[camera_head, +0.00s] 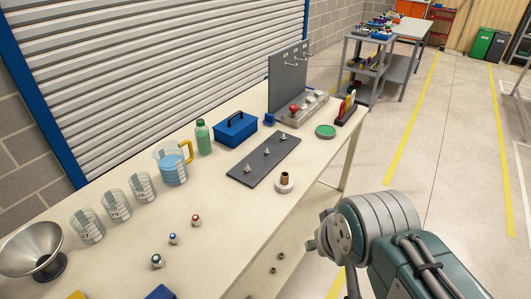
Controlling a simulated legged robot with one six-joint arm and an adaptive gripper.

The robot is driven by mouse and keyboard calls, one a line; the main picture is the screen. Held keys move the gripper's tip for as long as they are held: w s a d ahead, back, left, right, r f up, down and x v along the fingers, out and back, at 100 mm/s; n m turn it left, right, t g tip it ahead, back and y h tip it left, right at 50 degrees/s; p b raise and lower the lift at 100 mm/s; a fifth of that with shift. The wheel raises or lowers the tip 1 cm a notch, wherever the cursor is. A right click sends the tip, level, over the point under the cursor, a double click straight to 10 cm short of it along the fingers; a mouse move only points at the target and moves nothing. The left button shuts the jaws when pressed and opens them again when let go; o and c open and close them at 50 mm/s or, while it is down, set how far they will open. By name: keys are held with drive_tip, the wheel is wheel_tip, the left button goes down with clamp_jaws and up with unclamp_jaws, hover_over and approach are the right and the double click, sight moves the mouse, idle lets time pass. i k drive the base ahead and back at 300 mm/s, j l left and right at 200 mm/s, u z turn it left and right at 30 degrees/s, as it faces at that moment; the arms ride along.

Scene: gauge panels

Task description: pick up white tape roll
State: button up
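A low white ring (285,187), which looks like the white tape roll, lies on the near right part of the cream bench (225,219). A short brown cylinder (284,177) stands up at its middle; I cannot tell whether it is a core or a separate piece. The ring sits just right of a dark flat board (264,159) with several small pegs. My arm shows at the lower right, off the bench's right edge and apart from the ring. I cannot make out my gripper's fingers.
A blue toolbox (236,128), green bottle (203,137), blue-filled jug (172,167), several clear beakers (115,204) and a metal funnel (34,248) stand along the bench. A green disc (325,131) lies farther back. The floor right of the bench is open.

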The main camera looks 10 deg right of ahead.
sight(284, 184)
drive_tip(key=i+l+u, duration=0.3)
drive_tip(key=l, duration=0.25)
drive_tip(key=i+l+u, duration=0.2)
drive_tip(key=l, duration=0.15)
drive_tip(key=i+l+u, duration=0.15)
drive_tip(key=l, duration=0.15)
drive_tip(key=i+l+u, duration=0.15)
drive_tip(key=l, duration=0.2)
drive_tip(key=l+u, duration=0.15)
drive_tip(key=l, duration=0.2)
drive_tip(key=i, duration=0.05)
